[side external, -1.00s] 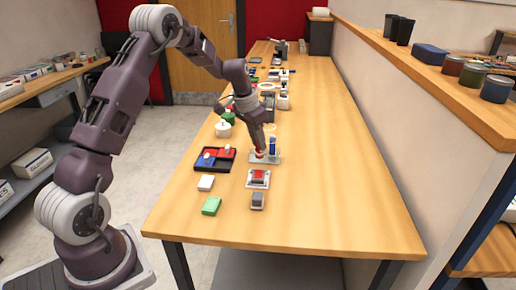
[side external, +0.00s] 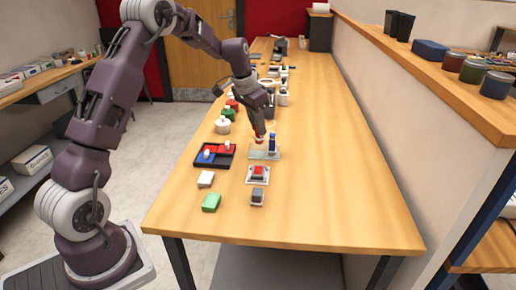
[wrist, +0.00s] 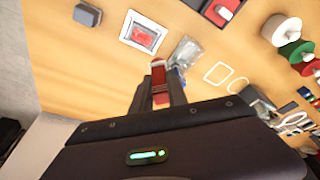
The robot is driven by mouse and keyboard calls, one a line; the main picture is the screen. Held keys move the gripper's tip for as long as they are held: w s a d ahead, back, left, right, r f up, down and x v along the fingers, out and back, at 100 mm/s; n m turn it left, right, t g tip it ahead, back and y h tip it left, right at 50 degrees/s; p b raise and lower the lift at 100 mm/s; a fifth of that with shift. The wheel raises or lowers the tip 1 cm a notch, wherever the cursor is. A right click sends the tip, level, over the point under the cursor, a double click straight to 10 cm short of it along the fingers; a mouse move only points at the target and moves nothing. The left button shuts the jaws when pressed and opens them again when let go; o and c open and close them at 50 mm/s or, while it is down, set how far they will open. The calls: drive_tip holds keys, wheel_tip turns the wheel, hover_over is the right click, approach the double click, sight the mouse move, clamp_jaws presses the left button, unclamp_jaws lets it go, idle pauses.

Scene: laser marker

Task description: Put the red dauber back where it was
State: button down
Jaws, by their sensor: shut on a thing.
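My gripper (side external: 259,137) is shut on the red dauber (wrist: 158,76), which shows as a red piece between the fingers in the wrist view. In the side external view, the dauber (side external: 258,141) is small and partly hidden by the fingers, just above the left part of a pale plate (side external: 263,155). A blue upright piece (side external: 273,142) stands at the plate's right side. A white-framed red pad (side external: 258,173) lies in front of the plate; it also shows in the wrist view (wrist: 143,34).
A black tray (side external: 197,166) with red and blue parts and white pieces lies left of the plate. The table's right side (side external: 340,190) is clear.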

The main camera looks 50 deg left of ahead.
drive_tip(key=w+a+n+g+y, duration=0.1)
drive_tip(key=w+a+n+y, duration=0.1)
drive_tip(key=w+a+n, duration=0.55)
drive_tip(key=s+f, duration=0.1)
drive_tip(key=f, duration=0.2)
drive_tip(key=s+f+n, duration=0.1)
drive_tip(key=f, duration=0.2)
drive_tip(key=d+f+n, duration=0.1)
drive_tip(key=f, duration=0.2)
drive_tip(key=shift+s+f, duration=0.4)
drive_tip(key=c, duration=1.3)
unclamp_jaws()
drive_tip(key=shift+f, duration=0.1)
